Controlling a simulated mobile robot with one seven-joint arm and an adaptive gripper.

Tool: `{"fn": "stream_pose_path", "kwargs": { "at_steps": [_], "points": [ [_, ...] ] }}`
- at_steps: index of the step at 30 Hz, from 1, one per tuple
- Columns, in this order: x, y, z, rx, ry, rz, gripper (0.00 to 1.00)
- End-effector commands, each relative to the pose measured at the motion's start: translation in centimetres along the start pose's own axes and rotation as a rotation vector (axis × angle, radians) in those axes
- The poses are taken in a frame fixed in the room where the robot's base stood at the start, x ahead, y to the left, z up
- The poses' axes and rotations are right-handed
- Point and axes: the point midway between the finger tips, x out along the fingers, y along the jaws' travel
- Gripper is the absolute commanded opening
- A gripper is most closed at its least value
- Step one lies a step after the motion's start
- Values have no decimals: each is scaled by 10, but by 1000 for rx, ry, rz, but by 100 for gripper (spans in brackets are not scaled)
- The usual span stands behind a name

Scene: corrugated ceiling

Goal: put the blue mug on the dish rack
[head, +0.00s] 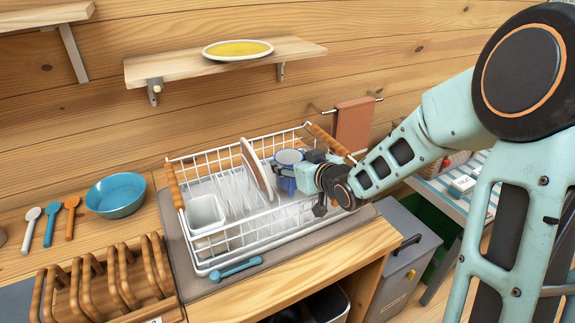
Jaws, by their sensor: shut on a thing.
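The blue mug (289,158) has a pale rim and shows at the right end of the white wire dish rack (232,259). My gripper (300,176) reaches in from the right over the rack's right side and is shut on the mug. The gripper hides part of the mug's right side and its lower part. I cannot tell whether the mug's base touches the rack floor.
In the rack, a plate (257,170) stands left of the mug, and a white container (206,213) sits at the left. A blue utensil (236,268) lies before the rack. A blue bowl (116,195) and a wooden holder (104,285) are left. A shelf (178,66) hangs above.

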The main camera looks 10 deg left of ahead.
Motion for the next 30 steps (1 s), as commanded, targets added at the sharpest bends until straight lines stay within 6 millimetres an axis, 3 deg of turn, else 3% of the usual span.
{"fn": "stream_pose_path", "kwargs": {
  "at_steps": [11, 12, 16, 27, 30],
  "points": [
    [2, 0, 3, 0, 3, 1, 15],
    [1, 0, 3, 0, 1, 0, 56],
    [1, 0, 3, 0, 1, 0, 70],
    [0, 0, -1, 0, 1, 0, 70],
    [-9, 1, -1, 0, 1, 3, 70]
  ]
}}
